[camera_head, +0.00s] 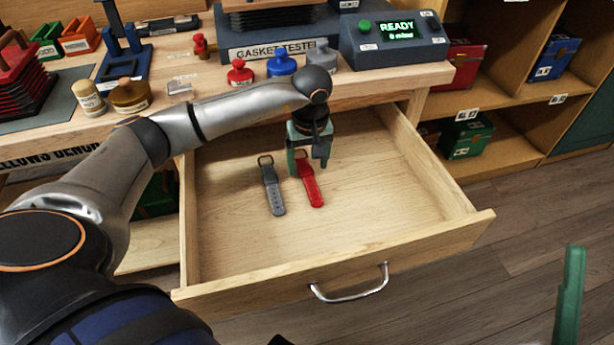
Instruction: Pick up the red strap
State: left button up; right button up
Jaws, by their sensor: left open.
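The red strap (311,186) lies flat in the open wooden drawer (400,225), its buckle end toward the back. My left gripper (308,168) points down over the strap's buckle end. Its green fingers are apart, one on each side of the strap in this view. Whether the fingertips touch the strap or the drawer floor cannot be told. A grey strap (273,190) with a tan buckle lies just left of the red one. A green finger of my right gripper (569,300) shows at the lower right, away from the drawer; the rest is cut off.
The drawer front with its metal handle (349,289) is pulled out toward me. The bench above holds a gasket tester (275,48), a READY display box (395,42) and red, blue and grey knobbed pieces. Shelves stand at right. The drawer's right side is clear.

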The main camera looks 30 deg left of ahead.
aim_at(307, 176)
pick_arm(q)
notch_tip(307, 176, down, 3)
jog(key=shift+w+a+r, duration=0.1)
jog(key=shift+r, duration=0.05)
jog(key=shift+c, duration=0.3)
grip_shut()
